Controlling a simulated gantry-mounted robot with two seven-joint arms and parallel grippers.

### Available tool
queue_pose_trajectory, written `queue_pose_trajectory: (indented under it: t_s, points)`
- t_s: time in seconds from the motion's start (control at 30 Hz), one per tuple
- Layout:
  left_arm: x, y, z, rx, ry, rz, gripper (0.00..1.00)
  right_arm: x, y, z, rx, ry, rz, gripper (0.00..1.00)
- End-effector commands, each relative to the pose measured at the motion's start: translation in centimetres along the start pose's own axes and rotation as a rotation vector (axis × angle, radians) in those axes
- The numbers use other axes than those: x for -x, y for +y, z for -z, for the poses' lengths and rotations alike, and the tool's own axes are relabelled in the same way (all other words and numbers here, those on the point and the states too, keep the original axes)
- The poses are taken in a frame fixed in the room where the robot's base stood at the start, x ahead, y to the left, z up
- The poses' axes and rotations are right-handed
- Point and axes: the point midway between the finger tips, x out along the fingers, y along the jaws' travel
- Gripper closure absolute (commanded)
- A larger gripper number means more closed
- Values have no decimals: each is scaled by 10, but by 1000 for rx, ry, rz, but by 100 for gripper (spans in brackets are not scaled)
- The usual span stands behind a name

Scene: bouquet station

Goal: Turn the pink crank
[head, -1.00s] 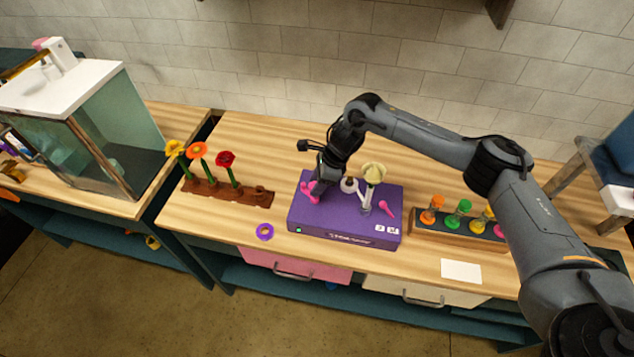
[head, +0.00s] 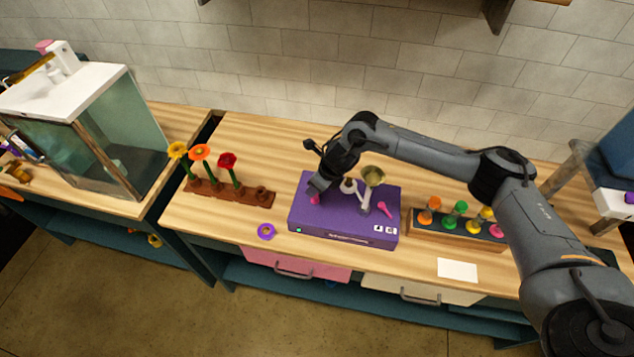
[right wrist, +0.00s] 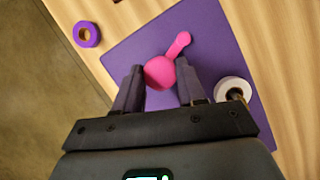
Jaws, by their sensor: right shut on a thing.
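A purple box (head: 340,225) stands on the wooden bench, with a pink crank (head: 315,200) at its left end. In the right wrist view the pink crank (right wrist: 178,47) has a thick round knob between my fingers and a thin arm running up and right. My right gripper (head: 317,190) reaches down onto it and is shut on the knob; it also shows in the right wrist view (right wrist: 160,85). A second pink lever (head: 384,209) sits at the box's right end. My left gripper is not in view.
A flower rack (head: 225,192) is left, a purple ring (head: 266,231) in front, and a rack of coloured pieces (head: 455,236) right.

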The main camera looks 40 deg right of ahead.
Motion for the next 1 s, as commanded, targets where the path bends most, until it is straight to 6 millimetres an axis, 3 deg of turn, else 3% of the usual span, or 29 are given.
queue_pose_trajectory:
  t_s: [0.33, 0.8, 0.83, 1.0]
  points:
    - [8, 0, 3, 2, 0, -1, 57, 0, 1, 0, -119, 0, 49, 91]
    - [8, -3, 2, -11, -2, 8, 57, 0, 1, 0, -133, 1, 56, 91]
    - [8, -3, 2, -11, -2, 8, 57, 0, 1, 0, -133, 1, 56, 59]
    - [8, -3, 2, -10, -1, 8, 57, 0, 1, 0, -133, 1, 56, 36]
